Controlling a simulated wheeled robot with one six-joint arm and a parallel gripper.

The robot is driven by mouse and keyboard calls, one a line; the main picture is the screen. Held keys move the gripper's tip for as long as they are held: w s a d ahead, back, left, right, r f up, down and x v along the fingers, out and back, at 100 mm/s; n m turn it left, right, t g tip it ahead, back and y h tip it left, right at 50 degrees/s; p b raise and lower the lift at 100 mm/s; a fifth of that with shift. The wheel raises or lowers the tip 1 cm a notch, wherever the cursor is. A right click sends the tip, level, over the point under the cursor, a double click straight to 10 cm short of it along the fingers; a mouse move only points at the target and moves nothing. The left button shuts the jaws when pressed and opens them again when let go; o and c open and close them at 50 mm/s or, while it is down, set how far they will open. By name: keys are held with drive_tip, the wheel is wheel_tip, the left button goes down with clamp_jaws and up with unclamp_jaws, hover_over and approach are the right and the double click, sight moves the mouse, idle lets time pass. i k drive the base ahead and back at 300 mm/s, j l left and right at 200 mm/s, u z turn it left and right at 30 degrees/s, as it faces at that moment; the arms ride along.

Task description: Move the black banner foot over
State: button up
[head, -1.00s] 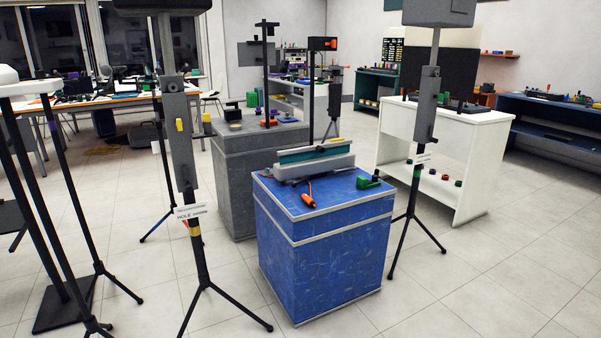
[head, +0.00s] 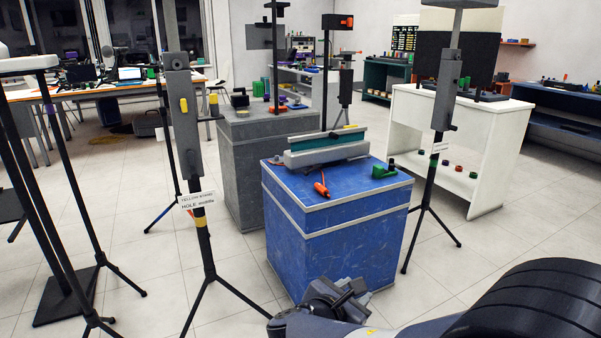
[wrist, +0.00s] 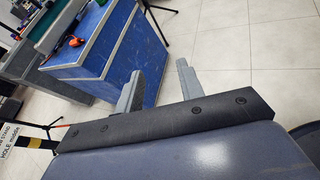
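I cannot tell for sure which thing is the black banner foot. A flat black floor plate (head: 66,297) lies at the lower left among dark stand legs, and a small black piece (head: 240,98) sits on the grey cabinet. A grey and teal banner base (head: 327,149) lies on the blue cabinet (head: 335,240), with a dark pole rising behind it. My gripper (head: 347,292) is low in front of the blue cabinet. In the wrist view my gripper (wrist: 158,70) has its two grey fingers apart, with only floor and the cabinet's side beyond them.
An orange-handled tool (head: 321,189) and a green piece (head: 384,170) lie on the blue cabinet. Tripod stands rise left (head: 204,250) and right (head: 424,210) of it. A white shelf table (head: 490,150) stands at the right. Tiled floor between is open.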

sight(306, 173)
drive_tip(key=i+j+z, duration=0.1)
drive_tip(key=i+j, duration=0.6)
drive_tip(key=i, duration=0.2)
drive_tip(key=i+j+z, duration=0.15)
drive_tip(key=i+j, duration=0.65)
drive_tip(key=i, duration=0.1)
